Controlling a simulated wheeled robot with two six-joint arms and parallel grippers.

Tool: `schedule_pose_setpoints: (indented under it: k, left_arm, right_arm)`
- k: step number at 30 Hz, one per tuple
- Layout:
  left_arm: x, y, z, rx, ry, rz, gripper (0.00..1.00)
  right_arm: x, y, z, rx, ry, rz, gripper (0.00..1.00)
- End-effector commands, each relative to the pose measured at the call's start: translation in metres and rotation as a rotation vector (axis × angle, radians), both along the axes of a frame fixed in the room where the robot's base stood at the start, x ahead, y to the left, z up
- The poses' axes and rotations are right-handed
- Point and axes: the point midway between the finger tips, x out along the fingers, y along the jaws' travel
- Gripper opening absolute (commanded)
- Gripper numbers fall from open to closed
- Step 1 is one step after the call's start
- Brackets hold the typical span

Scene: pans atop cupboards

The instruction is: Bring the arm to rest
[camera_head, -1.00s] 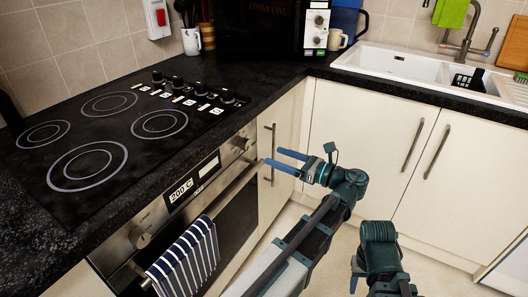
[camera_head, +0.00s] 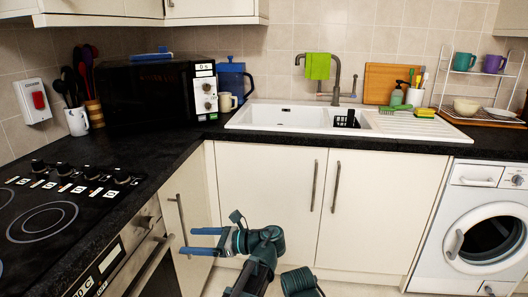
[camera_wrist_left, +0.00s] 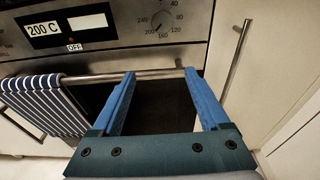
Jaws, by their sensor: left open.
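My left gripper (camera_head: 188,241) is open and empty in the head view, its two blue fingers pointing left in front of the cupboard doors and near the oven's corner. In the left wrist view its fingers (camera_wrist_left: 160,75) stand wide apart with nothing between them. Beyond them in that view are the oven handle (camera_wrist_left: 100,79), the dark oven door (camera_wrist_left: 155,108) and a striped towel (camera_wrist_left: 45,100). I cannot tell the exact gap to the handle. A dark part of my other arm shows at the bottom edge of the head view; its fingers do not show.
The black worktop (camera_head: 165,160) carries the hob (camera_head: 50,215), microwave (camera_head: 155,95) and white sink (camera_head: 290,117). Cupboard doors (camera_head: 262,185) with bar handles stand below. A washing machine (camera_head: 478,225) is at the right. The oven handle (camera_head: 148,272) juts out at lower left.

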Motion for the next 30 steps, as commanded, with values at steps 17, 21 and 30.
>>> schedule_pose_setpoints:
  k: [17, 21, 30]
  left_arm:
    - [-0.076, -0.028, -0.175, -1.021, -0.896, 0.799, 0.79]
    - [-0.083, -0.046, -0.183, -1.113, -0.994, 0.992, 0.79]
    - [-0.094, -0.088, -0.187, -1.212, -1.077, 1.266, 0.79]
  right_arm:
    - [0.0, 0.0, 0.0, 0.0, 0.0, 0.0, 0.5]
    - [0.0, 0.0, 0.0, 0.0, 0.0, 0.0, 0.5]
    - [0.0, 0.0, 0.0, 0.0, 0.0, 0.0, 0.5]
